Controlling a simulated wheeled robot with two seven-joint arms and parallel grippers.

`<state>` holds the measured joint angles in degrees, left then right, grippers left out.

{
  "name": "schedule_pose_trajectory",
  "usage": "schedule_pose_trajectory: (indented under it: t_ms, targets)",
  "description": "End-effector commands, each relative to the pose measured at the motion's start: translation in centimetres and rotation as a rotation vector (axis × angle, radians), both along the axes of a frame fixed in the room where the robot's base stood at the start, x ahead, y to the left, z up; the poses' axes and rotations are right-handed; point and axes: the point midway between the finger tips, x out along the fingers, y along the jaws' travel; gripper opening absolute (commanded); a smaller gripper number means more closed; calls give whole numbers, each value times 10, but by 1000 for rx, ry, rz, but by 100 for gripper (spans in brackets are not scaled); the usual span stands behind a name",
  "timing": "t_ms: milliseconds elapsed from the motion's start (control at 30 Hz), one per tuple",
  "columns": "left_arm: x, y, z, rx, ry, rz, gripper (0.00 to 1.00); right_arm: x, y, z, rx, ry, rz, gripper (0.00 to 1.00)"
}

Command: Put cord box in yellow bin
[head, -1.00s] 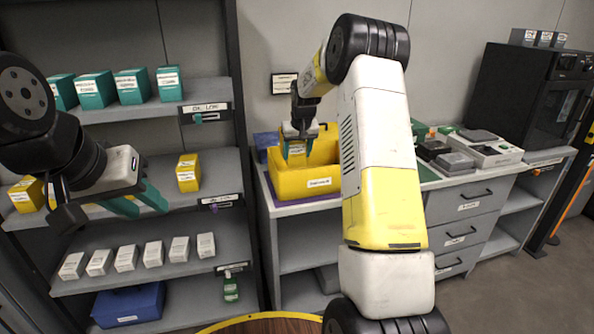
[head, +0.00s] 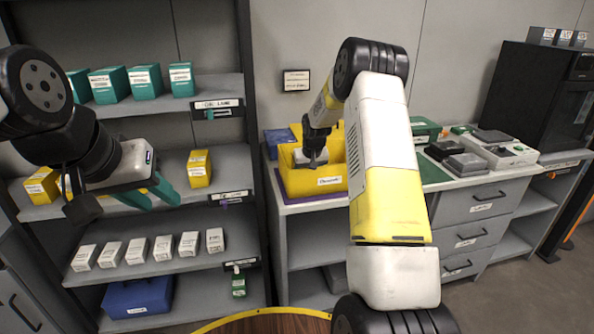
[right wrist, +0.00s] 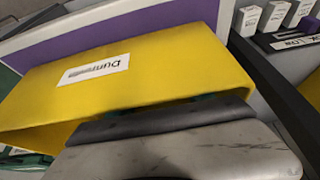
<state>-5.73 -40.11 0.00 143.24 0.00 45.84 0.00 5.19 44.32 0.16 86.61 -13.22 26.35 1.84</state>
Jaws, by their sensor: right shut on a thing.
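The yellow bin (head: 312,181) stands on the bench by the wall, with a white label on its front. Its wall also fills much of the right wrist view (right wrist: 170,72). My right gripper (head: 314,165) reaches down into the bin, its fingers hidden by the front wall. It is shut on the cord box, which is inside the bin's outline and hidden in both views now. My left gripper (head: 152,197) is open and empty, its teal fingers apart in front of the shelf rack.
The shelf rack holds teal boxes (head: 145,80), yellow boxes (head: 199,168), white boxes (head: 163,247) and a blue bin (head: 138,297). A blue container (head: 279,142) stands behind the yellow bin's left side. Grey devices (head: 468,165) lie on the bench at right.

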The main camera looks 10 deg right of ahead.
Motion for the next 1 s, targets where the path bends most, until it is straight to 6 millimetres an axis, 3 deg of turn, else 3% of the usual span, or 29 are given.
schedule_pose_trajectory:
  t_ms: [67, 100, 200, 633, 1000]
  targets:
    - [0, 0, 0, 0, 0, 0, 36, 0, 0, -1, 0, 0, 0, 10]
    - [0, 0, 0, 0, 0, 0, 36, 0, 0, -2, 0, 1, 1, 62]
    - [0, 0, 0, 0, 0, 0, 36, 0, 0, -2, 0, 1, 1, 81]
    - [0, 0, 0, 0, 0, 0, 36, -2, 0, 7, 0, -2, 1, 82]
    - [0, 0, 0, 0, 0, 0, 36, -30, -1, 75, 0, -2, 1, 82]
